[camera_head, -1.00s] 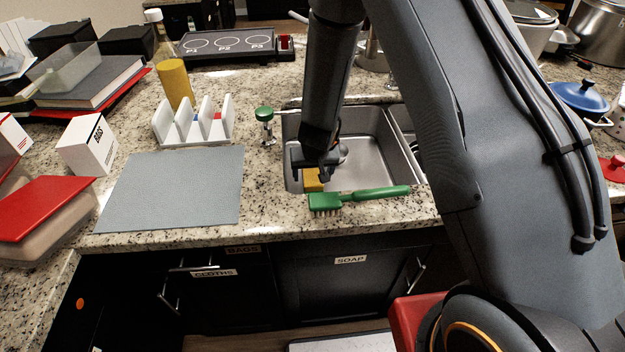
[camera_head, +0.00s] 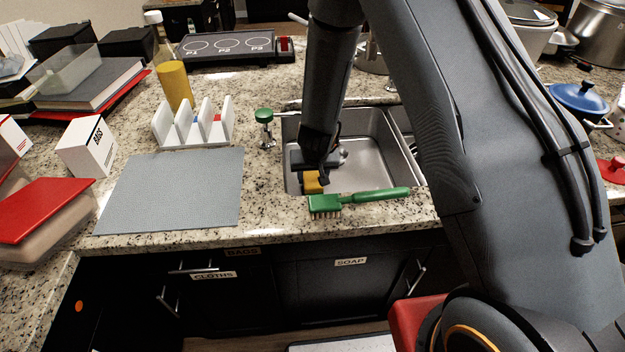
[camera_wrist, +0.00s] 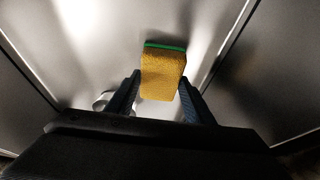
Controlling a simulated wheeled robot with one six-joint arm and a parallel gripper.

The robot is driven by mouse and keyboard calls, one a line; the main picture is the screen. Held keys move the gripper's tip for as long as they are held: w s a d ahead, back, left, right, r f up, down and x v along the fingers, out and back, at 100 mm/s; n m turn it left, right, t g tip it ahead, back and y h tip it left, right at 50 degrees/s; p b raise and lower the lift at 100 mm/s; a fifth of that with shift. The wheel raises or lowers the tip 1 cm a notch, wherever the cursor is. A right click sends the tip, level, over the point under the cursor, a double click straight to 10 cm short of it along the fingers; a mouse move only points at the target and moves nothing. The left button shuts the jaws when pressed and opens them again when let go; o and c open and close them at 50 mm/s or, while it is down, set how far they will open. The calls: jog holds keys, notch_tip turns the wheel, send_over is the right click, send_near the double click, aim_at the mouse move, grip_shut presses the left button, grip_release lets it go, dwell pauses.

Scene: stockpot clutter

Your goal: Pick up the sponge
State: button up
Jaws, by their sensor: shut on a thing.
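The sponge (camera_wrist: 162,76) is yellow with a green layer along one edge. It sits between the two fingers of my gripper (camera_wrist: 160,92) in the wrist view, and the fingers press on its sides. In the head view the sponge (camera_head: 313,182) shows just below my gripper (camera_head: 316,174), over the near left part of the metal sink (camera_head: 365,160). My gripper is shut on it. The upper part of the sponge is hidden by my gripper in the head view. I cannot tell exactly how high it is above the sink floor.
A green brush (camera_head: 360,198) lies on the counter at the sink's front edge, close to the sponge. A green-topped dispenser (camera_head: 265,128) stands left of the sink. A grey mat (camera_head: 172,190) and a white rack (camera_head: 194,128) are further left. The mat is bare.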

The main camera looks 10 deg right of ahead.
aim_at(312, 174)
jog(key=shift+r, duration=0.1)
jog(key=shift+r+p, duration=0.4)
jog(key=shift+r, duration=0.7)
jog(key=shift+r+p, duration=0.5)
jog(key=shift+r, duration=0.45)
jog(key=d+b, duration=0.4)
jog(key=d, duration=0.1)
jog(key=d+b, duration=0.5)
jog(key=d, duration=0.1)
jog(key=d+b, duration=0.5)
jog(key=shift+w+d+f, duration=0.1)
jog(key=shift+d+f, duration=0.15)
jog(key=shift+d, duration=0.1)
jog(key=shift+d+r+b, duration=0.15)
jog(key=shift+d+b, duration=0.5)
jog(key=shift+d, duration=0.05)
